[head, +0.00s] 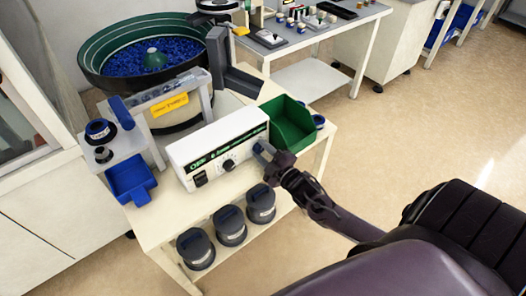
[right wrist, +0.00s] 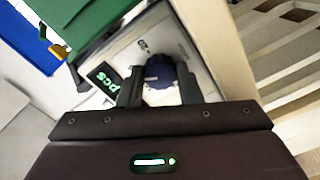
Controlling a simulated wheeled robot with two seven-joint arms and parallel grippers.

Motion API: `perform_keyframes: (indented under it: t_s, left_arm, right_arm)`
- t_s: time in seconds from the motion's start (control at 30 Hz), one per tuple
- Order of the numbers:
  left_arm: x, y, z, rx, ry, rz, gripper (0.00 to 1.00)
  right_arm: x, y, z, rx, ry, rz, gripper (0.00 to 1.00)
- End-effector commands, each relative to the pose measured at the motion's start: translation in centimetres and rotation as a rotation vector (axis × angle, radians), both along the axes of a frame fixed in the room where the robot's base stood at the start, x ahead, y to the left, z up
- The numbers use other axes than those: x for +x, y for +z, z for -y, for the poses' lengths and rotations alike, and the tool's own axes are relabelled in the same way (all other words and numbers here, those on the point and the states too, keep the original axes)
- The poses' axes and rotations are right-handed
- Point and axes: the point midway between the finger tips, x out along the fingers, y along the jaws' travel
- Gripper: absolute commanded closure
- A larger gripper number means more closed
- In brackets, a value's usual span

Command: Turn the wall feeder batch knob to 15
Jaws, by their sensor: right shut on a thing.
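My right gripper (head: 262,151) is at the right end of that face. In the right wrist view, a dark blue ribbed knob (right wrist: 160,70) sits between the fingers of my right gripper (right wrist: 159,90), which are shut on it. A small display with green "pcs" lettering (right wrist: 104,76) is beside it. The knob's setting cannot be read. My left gripper is not in view.
A green bin (head: 290,122) stands right of the box. Behind is a bowl feeder (head: 130,45) with blue parts. A blue tray (head: 130,180) is at left. Several dark lidded containers (head: 230,226) stand on the lower shelf.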

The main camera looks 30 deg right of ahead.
Motion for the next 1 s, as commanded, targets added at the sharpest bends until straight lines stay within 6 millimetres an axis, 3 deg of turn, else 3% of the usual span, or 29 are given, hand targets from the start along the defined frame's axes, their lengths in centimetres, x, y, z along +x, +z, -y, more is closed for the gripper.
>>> perform_keyframes:
  t_s: [0.27, 0.3, 0.47, 0.77, 1.0]
  left_arm:
    - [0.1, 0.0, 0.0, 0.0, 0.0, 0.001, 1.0]
    - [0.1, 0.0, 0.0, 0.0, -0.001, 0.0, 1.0]
    - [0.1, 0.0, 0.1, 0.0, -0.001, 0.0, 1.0]
    - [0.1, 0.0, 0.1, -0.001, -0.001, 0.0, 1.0]
    - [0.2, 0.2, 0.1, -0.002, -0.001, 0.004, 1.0]
  right_arm:
    - [0.0, -0.1, 0.0, 0.001, 0.001, -0.002, 0.91]
    - [0.0, -0.1, 0.0, 0.001, 0.001, -0.002, 0.67]
    - [0.0, -0.1, 0.0, 0.001, 0.0, -0.001, 0.46]
    - [-0.2, 0.0, 0.0, 0.001, 0.0, -0.001, 0.46]
    - [-3.2, -0.1, 0.2, 0.002, 0.002, -0.004, 0.46]
